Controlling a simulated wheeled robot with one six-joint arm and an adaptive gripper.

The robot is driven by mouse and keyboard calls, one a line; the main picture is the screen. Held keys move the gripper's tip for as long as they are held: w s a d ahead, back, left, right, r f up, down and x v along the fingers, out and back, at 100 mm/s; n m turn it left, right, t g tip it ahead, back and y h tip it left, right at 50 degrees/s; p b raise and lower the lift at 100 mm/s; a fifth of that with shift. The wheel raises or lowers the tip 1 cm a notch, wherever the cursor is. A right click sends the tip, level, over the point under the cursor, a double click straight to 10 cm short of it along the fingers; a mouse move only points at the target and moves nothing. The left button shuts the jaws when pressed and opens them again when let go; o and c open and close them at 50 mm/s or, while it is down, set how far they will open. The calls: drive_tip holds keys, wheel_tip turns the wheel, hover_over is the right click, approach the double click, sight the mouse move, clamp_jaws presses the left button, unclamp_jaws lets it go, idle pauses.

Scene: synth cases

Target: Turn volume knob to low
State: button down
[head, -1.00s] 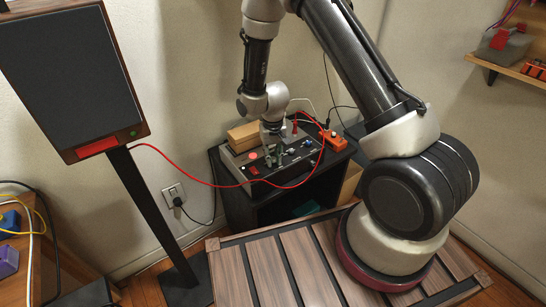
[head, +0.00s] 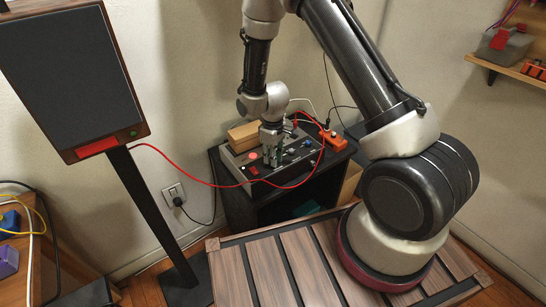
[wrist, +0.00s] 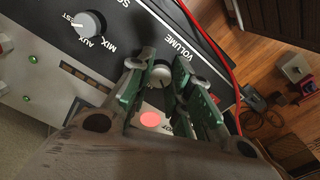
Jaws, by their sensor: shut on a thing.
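The audio unit (head: 266,181) is a dark-faced box with knobs on top of a black cabinet, below my gripper (head: 272,162) in the head view. In the wrist view, my gripper (wrist: 163,70) has its green fingers on both sides of the small grey volume knob (wrist: 161,77), beside the "VOLUME" lettering. The fingers are shut on the knob. They hide part of its rim, and I cannot read its setting. The knob is hidden behind the fingers in the head view. A lit pinkish-red round light (wrist: 150,119) shows close to the knob.
A larger grey knob (wrist: 88,25) marked "AUX" and "MIX" is on the same panel. A red cable (head: 200,184) runs from the speaker (head: 72,78) across the unit's front.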

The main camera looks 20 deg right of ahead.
idle(0.5)
drive_tip(key=c, duration=1.3)
unclamp_jaws()
drive_tip(key=shift+o, duration=0.2)
drive_tip(key=shift+r, duration=0.1)
wheel_tip(320, 180, up, 12)
